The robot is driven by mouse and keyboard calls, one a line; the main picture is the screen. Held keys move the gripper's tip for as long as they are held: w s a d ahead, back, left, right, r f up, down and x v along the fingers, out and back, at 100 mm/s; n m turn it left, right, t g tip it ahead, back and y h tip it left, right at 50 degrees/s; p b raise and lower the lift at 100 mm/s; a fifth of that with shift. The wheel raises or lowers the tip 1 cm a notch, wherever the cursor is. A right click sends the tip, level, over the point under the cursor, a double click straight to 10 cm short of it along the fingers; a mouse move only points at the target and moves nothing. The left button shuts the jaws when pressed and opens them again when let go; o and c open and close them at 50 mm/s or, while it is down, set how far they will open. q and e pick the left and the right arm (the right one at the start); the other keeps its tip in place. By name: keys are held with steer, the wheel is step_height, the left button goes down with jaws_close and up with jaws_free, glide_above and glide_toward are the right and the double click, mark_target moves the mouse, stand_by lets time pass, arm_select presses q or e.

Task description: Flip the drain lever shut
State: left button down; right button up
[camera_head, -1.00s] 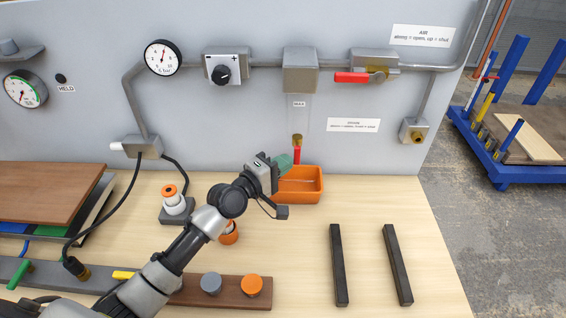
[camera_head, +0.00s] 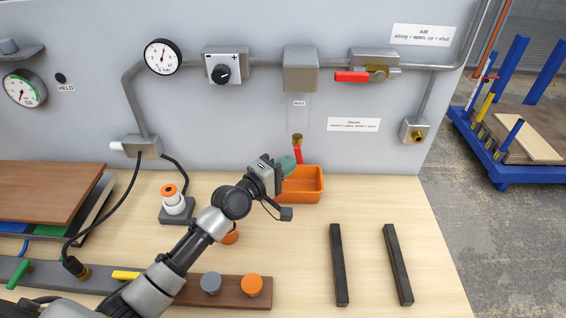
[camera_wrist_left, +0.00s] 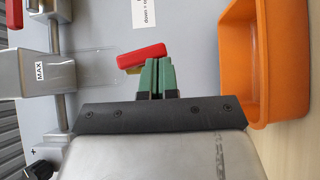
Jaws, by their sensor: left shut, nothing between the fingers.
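The red drain lever (camera_head: 298,154) hangs from a small brass valve (camera_head: 297,139) under the clear tube below the grey box. It points mostly down, its lower end tilted a little to the right. In the left wrist view the lever (camera_wrist_left: 142,55) lies just beyond my fingertips. My left gripper (camera_head: 287,164) is shut and empty, with its green fingers close to the left side of the lever. They look to be at or touching its lower part; exact contact is hard to tell. My right gripper is not in view.
An orange bin (camera_head: 304,186) stands on the bench below the valve; it also shows in the left wrist view (camera_wrist_left: 235,60). A red-handled air valve (camera_head: 352,77) is on the pipe above right. Two dark bars (camera_head: 338,265) lie on the bench at right.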

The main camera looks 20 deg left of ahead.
arm_select(q)
steer(key=shift+w+d+f+p, duration=0.2)
steer(key=shift+w+d, duration=0.05)
steer(key=shift+d, duration=0.6)
steer(key=shift+w+d+f+p, duration=0.15)
steer(key=shift+w+d, duration=0.05)
steer(key=shift+d, duration=0.6)
steer(key=shift+w+d, duration=0.1)
steer(key=shift+d, duration=0.1)
stand_by(1.6)
steer(key=b+v, duration=0.1)
steer(key=v, duration=1)
